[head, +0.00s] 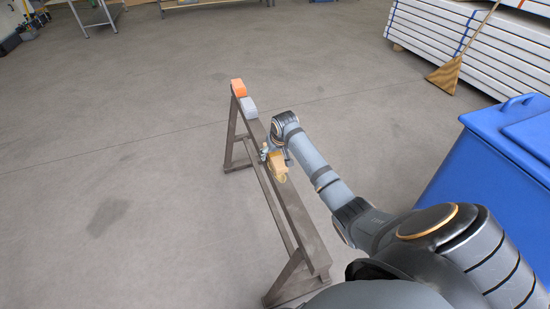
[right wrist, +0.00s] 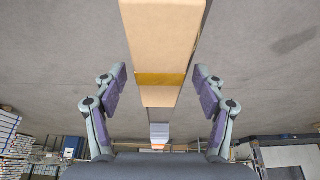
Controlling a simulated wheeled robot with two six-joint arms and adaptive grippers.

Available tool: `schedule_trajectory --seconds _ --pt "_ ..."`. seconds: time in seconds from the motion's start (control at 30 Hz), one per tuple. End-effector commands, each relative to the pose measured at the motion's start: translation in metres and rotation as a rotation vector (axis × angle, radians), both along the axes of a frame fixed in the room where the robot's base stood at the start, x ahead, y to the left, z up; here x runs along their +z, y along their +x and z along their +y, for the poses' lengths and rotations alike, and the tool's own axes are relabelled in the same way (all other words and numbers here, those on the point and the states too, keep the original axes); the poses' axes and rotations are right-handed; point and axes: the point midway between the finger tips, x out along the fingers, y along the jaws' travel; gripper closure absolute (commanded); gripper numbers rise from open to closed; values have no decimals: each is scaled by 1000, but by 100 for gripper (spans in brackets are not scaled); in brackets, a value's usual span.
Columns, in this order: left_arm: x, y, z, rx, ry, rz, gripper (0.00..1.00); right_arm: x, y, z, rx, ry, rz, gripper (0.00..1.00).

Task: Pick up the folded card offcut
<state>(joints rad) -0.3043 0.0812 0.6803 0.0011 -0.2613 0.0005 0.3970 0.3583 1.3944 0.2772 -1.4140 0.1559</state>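The folded card offcut (head: 278,168) is a tan piece on the top beam of a narrow trestle (head: 300,217) in the head view. In the right wrist view a tan piece with a darker yellow band, apparently the card offcut (right wrist: 160,38), fills the top middle. My right gripper (head: 268,153) is at the offcut in the head view, partly hidden by its own wrist. In the right wrist view my right gripper (right wrist: 161,84) is open, one finger on each side of the tan piece's line, with visible gaps. My left gripper is not in view.
A grey block (head: 249,107) and an orange block (head: 238,88) sit at the trestle's far end. A blue bin (head: 490,165) stands on the right. A broom (head: 447,75) leans on stacked white panels (head: 440,40). The floor left of the trestle is clear.

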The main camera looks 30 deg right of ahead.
Motion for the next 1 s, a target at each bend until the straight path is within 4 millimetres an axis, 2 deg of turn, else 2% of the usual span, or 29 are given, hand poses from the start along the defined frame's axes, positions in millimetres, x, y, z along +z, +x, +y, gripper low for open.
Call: schedule_trajectory --seconds 0.03,0.4,0.63,0.77,0.9,1.0 --pt "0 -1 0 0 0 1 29 0 0 0 0 0 0 38" --pt "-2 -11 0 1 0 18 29 0 0 0 0 0 0 86" --pt "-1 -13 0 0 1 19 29 2 0 0 0 0 -1 87" --pt "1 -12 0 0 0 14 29 12 1 0 0 -1 -3 87" --pt "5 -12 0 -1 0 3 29 38 1 -1 0 -1 -5 87" --pt "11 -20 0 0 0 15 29 62 -21 5 3 -5 -3 87"
